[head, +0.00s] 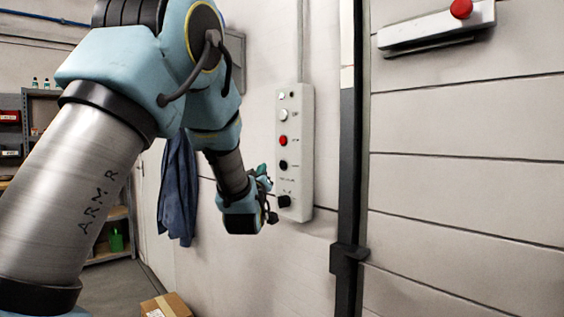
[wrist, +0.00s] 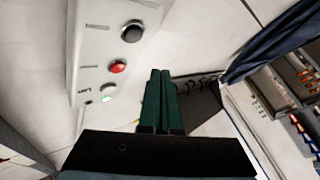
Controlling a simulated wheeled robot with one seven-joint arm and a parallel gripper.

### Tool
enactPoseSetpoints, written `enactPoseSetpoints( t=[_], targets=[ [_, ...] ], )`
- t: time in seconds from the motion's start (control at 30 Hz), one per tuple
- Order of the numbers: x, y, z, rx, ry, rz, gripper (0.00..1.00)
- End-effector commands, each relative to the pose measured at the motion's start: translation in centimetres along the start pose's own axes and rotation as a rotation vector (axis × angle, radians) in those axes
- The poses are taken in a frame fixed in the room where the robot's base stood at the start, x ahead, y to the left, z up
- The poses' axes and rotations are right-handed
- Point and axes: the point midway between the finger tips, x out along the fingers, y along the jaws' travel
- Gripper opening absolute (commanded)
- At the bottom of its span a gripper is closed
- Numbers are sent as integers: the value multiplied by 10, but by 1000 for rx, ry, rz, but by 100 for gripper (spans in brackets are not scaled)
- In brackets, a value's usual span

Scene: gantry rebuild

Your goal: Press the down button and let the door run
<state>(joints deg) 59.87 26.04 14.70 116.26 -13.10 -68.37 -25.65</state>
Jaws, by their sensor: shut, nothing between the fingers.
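A pale control box (head: 295,155) hangs on the wall, with a white button (head: 283,115) at the top, a red button (head: 283,140) and a black button (head: 283,165) below, and a black knob (head: 284,201) at the bottom. Its labels are too small to read. My gripper (head: 263,172) is beside the box's lower left edge. Contact cannot be told. The panelled door (head: 460,160) is at right.
A dark upright rail (head: 349,170) stands between box and door. A white bar with a red knob (head: 461,9) is on the door. A blue cloth (head: 178,187) hangs behind my arm. A cardboard box (head: 166,305) sits on the floor near shelves (head: 108,248).

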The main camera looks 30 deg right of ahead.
Motion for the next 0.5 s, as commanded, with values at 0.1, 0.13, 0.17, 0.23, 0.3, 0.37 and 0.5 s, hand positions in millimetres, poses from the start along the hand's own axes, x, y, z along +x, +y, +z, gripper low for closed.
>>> enactPoseSetpoints(
  t=[0.1,0.13,0.17,0.23,0.3,0.37,0.5],
  targets=[
    [12,10,6,1,-2,0,0],
    [15,11,9,1,-1,0,0],
    [16,11,13,1,-1,0,0],
    [21,15,16,1,1,1,0],
    [25,18,19,0,1,0,0],
    [28,20,21,0,0,0,0],
    [30,22,24,1,-1,-1,0]
  ],
)
